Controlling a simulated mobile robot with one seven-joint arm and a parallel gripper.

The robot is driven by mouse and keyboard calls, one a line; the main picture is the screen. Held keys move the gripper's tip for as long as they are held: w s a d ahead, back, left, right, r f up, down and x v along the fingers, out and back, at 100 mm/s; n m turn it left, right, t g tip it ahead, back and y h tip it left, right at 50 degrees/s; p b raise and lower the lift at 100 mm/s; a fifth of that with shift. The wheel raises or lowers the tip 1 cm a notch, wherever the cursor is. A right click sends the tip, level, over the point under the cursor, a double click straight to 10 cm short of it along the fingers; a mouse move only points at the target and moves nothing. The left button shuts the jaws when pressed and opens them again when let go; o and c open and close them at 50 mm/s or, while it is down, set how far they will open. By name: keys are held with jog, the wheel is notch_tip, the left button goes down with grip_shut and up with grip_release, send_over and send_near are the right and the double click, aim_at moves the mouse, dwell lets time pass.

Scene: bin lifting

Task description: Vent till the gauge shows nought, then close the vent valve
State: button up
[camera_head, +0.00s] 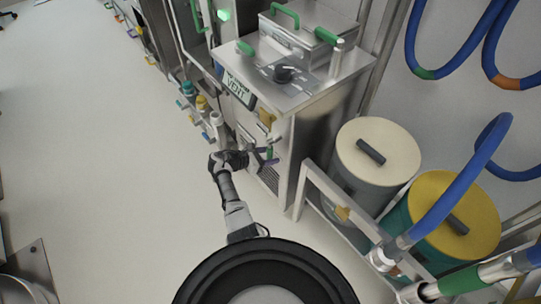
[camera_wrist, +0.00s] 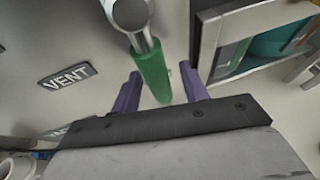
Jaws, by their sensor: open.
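The vent valve's green lever (camera_wrist: 150,72) hangs from a round metal fitting (camera_wrist: 131,12) in the wrist view. My gripper (camera_wrist: 160,80) is open, with one purple finger on each side of the lever's lower end. I cannot tell whether either finger touches it. In the head view my gripper (camera_head: 267,158) is at the front of the steel cabinet, by the small green lever (camera_head: 270,152). A VENT label (camera_wrist: 67,76) is left of the lever in the wrist view. No gauge reading is legible.
The steel cabinet (camera_head: 310,92) has a black knob (camera_head: 284,73) and a lidded box (camera_head: 298,30) on top. A cream-lidded drum (camera_head: 392,143) and a yellow-lidded drum (camera_head: 475,205) stand right, behind a metal rail (camera_head: 335,195).

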jog(key=b+v, duration=0.1)
jog(key=v, duration=1.2)
jog(key=shift+a, duration=0.1)
